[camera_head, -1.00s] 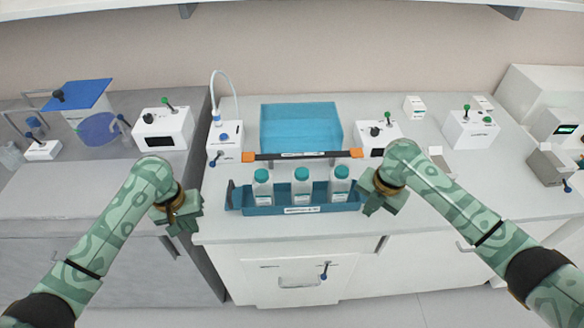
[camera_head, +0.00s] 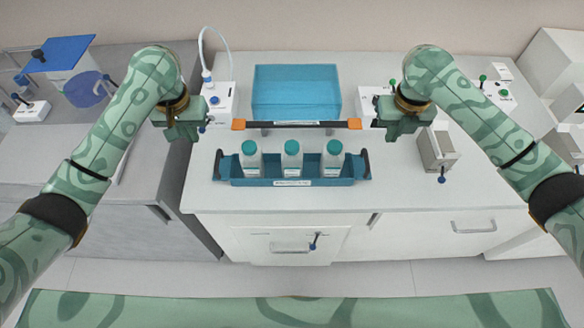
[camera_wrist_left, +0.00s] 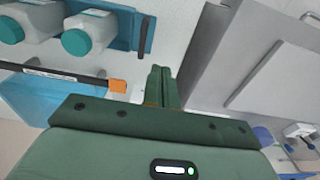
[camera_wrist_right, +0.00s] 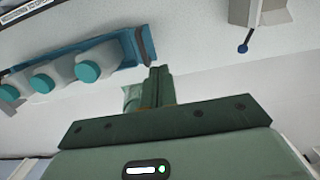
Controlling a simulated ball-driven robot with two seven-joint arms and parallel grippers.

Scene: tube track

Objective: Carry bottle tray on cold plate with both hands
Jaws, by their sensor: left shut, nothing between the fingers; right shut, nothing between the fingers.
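The blue bottle tray (camera_head: 292,183) sits on the white counter near its front edge, with a dark handle at each end. Three white bottles with teal caps (camera_head: 291,158) stand upright in it. Behind it is a dark bar with orange ends (camera_head: 295,124), then a translucent blue box (camera_head: 296,92); I cannot tell which is the cold plate. My left gripper (camera_head: 188,134) is shut and empty, left of the tray and behind it. My right gripper (camera_head: 394,138) is shut and empty, right of the tray and behind it. Both are apart from the tray, whose ends show in both wrist views.
A white device with a hose (camera_head: 217,103) stands left of the blue box, close to my left gripper. A grey device (camera_head: 437,150) stands right of my right gripper. The counter around the tray is mostly clear.

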